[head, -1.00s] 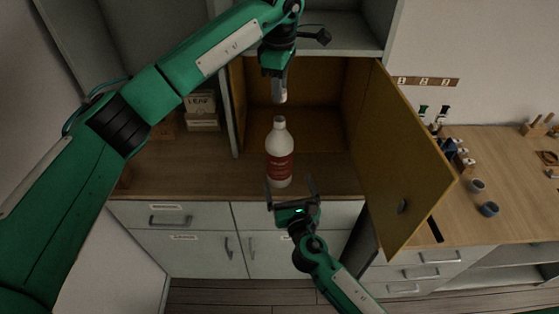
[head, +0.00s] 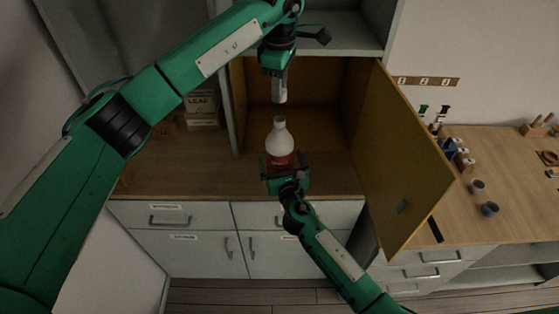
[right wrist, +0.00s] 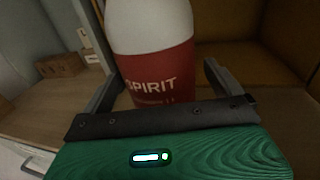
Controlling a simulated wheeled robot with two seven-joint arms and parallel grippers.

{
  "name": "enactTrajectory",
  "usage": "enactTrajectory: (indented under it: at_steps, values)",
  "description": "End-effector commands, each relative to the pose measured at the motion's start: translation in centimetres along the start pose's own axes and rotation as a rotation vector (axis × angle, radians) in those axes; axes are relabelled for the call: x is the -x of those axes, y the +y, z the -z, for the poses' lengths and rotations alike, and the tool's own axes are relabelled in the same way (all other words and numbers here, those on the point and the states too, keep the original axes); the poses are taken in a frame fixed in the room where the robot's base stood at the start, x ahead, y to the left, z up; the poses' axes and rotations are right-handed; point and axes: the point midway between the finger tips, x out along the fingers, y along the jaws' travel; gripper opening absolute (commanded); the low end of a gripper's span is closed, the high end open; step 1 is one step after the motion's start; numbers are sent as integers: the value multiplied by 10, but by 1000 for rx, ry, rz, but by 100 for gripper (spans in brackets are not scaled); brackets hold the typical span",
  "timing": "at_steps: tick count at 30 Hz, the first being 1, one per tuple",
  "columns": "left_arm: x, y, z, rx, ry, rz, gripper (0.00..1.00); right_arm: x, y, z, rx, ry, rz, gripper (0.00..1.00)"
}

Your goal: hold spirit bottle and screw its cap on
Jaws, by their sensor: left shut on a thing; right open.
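The spirit bottle (head: 279,142) stands upright on the wooden counter in front of the open cabinet. It is white with a red label, and its neck is bare. In the right wrist view the bottle (right wrist: 153,62) shows the word SPIRIT. My right gripper (head: 284,160) is open, with its fingers on either side of the bottle's lower body; I cannot tell whether they touch it. My left gripper (head: 280,98) points down above the bottle, shut on the pale cap (head: 280,94). The cap is apart from the neck, with a gap between them.
The open cabinet door (head: 397,165) stands out to the right of the bottle. A shelf (head: 335,35) is above the cabinet. Boxes (head: 201,108) stand at the left. Small cups (head: 489,209) and other items are on the right counter (head: 510,165).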

Motion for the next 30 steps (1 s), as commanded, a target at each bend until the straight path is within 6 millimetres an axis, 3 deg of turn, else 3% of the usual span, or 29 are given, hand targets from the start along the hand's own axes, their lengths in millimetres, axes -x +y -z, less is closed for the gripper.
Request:
enactTrajectory:
  at_steps: [6, 17, 27, 30]
  values:
    - [0, 0, 0, 0, 0, 0, 10, -20, 0, 0, -1, 0, -1, 96]
    - [0, 0, 0, 0, 0, 0, 10, -23, 0, 0, -1, 1, 0, 96]
    - [0, 0, 0, 0, 0, 0, 10, -23, 0, 0, -1, 1, 0, 30]
    - [-2, 0, 0, 0, 0, 0, 10, -23, 0, 0, -1, 1, 0, 30]
